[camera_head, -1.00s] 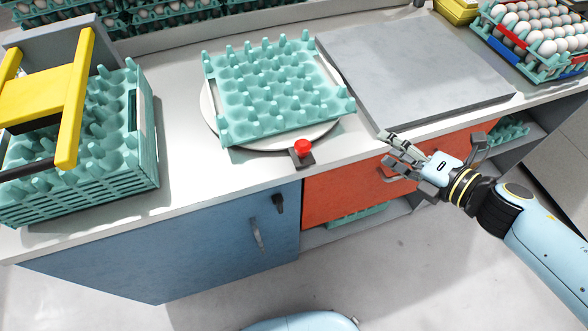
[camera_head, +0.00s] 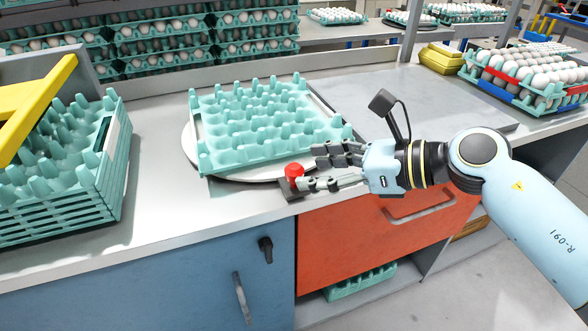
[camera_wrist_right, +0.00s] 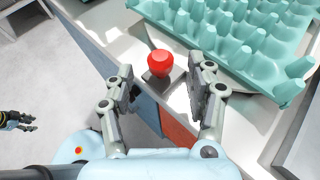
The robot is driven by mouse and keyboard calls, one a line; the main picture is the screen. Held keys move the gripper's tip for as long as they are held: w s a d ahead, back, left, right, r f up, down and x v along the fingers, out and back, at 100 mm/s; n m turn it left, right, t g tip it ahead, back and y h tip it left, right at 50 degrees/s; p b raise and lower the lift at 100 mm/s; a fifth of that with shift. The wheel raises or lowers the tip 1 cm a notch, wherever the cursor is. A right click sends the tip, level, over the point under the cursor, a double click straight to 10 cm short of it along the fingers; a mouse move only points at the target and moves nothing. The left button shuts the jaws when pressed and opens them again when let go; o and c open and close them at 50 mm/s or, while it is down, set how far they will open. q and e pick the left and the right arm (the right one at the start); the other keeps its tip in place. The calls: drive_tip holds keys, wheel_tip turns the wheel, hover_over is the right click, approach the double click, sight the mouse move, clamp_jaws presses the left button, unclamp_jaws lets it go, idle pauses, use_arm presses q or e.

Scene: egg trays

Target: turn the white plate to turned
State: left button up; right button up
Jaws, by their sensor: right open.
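The white plate (camera_head: 189,148) is round and lies on the counter, mostly hidden under a teal egg tray (camera_head: 262,122). The tray is empty and sits slightly askew on it. A red button (camera_head: 294,172) on a small dark base stands at the plate's front edge. My right gripper (camera_head: 312,167) is open and empty, its fingertips close to the button. In the right wrist view the button (camera_wrist_right: 160,63) shows between and beyond the two spread fingers; I see no clear contact. My left gripper (camera_wrist_right: 20,121) appears small at the left edge of that view, its jaws unclear.
A stack of teal trays (camera_head: 75,190) with a yellow handle (camera_head: 30,110) stands at the left. A grey slab (camera_head: 430,100) lies right of the plate. Trays of white eggs (camera_head: 530,85) stand at the far right. Blue and orange fronts lie below the counter.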

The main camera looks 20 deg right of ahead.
sight(302, 170)
drive_tip(key=x, duration=0.4)
drive_tip(key=shift+w+a+f, duration=0.2)
drive_tip(key=shift+w+a, duration=0.05)
drive_tip(key=shift+w, duration=0.05)
drive_tip(key=shift+c, duration=0.2)
clamp_jaws()
